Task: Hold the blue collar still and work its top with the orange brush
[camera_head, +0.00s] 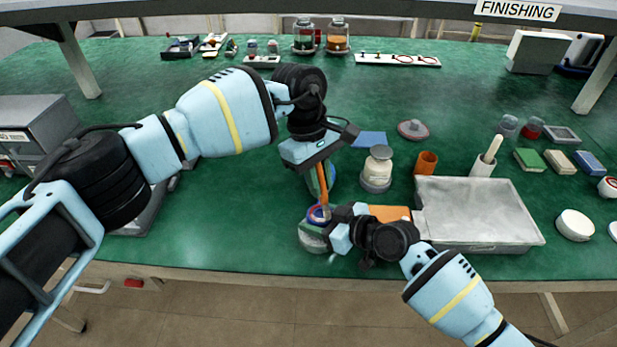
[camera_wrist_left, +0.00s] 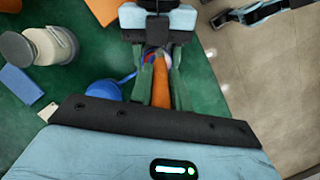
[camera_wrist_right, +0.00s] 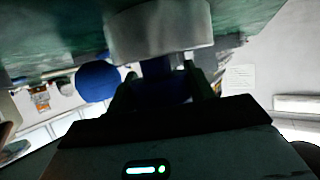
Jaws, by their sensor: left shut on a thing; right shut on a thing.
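My left gripper (camera_head: 322,190) points down and is shut on the orange brush (camera_head: 325,199). In the left wrist view the brush handle (camera_wrist_left: 161,82) stands between the green fingers. The brush's lower end is over the blue collar (camera_head: 316,215), whose rim partly shows; I cannot tell whether it touches. My right gripper (camera_head: 328,232) comes in from the right, low, and is shut on the collar. In the right wrist view the blue collar (camera_wrist_right: 158,88) is dark between the fingers, against a round grey base (camera_wrist_right: 160,32). The brush tip is hidden in the right wrist view.
A grey tray (camera_head: 480,243) lies right of my right gripper. A blue ball (camera_wrist_left: 103,91) is close to the fingers. The table's front edge is near.

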